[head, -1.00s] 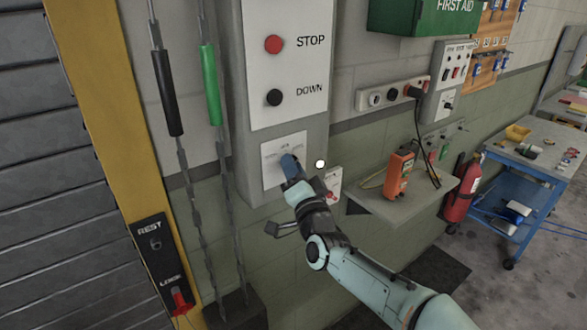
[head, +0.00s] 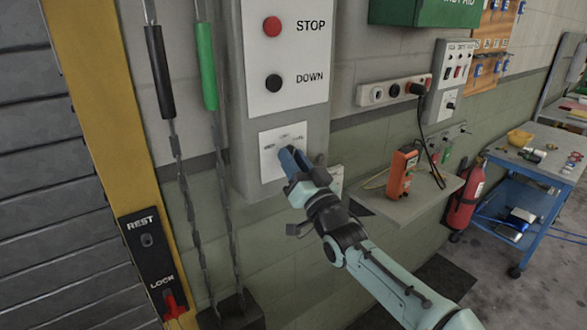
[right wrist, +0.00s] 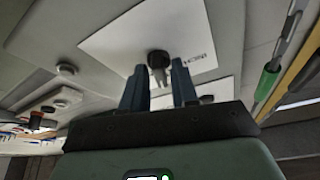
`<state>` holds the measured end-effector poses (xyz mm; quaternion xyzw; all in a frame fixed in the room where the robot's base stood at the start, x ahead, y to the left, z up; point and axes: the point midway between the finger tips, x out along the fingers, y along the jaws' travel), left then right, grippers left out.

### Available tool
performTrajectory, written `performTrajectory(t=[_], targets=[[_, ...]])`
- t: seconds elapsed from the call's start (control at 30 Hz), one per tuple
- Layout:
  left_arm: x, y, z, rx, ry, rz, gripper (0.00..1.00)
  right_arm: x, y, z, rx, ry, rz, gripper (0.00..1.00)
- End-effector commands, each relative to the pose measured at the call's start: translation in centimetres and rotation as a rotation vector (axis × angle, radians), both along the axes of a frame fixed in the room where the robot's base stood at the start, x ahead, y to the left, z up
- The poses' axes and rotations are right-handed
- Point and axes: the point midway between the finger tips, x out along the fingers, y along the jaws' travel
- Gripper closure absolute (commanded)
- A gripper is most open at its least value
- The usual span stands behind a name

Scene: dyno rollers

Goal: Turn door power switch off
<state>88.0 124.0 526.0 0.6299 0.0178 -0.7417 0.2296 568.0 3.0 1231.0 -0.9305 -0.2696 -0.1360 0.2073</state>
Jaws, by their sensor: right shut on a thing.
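The door power switch's white plate (head: 270,140) sits on the grey control box, below the STOP and DOWN buttons. My right gripper (head: 287,158) is at this plate, and its blue fingers cover the switch's handle in the head view. My left gripper is not in view.
The red STOP button (head: 272,26) is above. Chains with a black grip (head: 160,72) and a green grip (head: 206,66) hang to the left. A shelf (head: 430,200) with an orange meter (head: 401,172) juts out at right. A fire extinguisher (head: 465,197) and blue cart (head: 530,195) stand beyond.

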Motion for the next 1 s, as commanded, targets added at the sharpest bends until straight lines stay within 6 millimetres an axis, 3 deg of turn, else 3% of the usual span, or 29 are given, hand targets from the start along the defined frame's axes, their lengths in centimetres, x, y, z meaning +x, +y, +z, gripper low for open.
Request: performTrajectory(t=[0.43, 1.0], targets=[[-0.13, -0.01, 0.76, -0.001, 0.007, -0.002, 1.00, 0.12, -0.13, 0.09, -0.216, -0.153, -0.001, 1.00], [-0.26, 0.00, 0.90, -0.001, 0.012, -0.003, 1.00, 0.08, -0.10, 0.04, -0.258, -0.187, 0.000, 1.00]])
